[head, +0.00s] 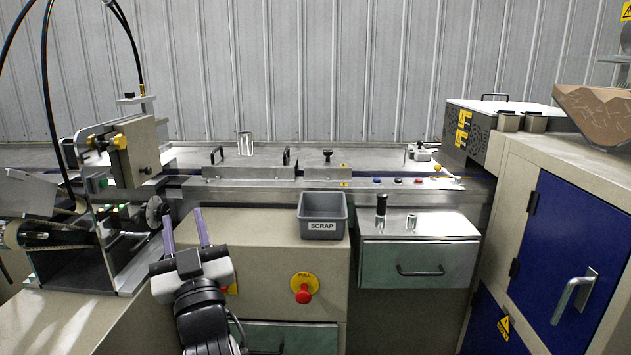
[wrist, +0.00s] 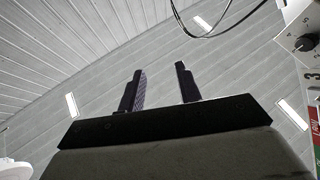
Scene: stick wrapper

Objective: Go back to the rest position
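My gripper (head: 186,231) is in the lower left of the head view, in front of the beige machine body. Its two purple-grey fingers stand apart and point up and away from me. In the wrist view my gripper (wrist: 160,88) also shows its two fingers apart with nothing between them.
A grey SCRAP bin (head: 322,217) stands right of my gripper. A red stop button (head: 303,292) is on the machine front. A drawer (head: 420,265) and a blue-doored cabinet (head: 565,240) are to the right. Machine rollers (head: 157,212) are close on the left.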

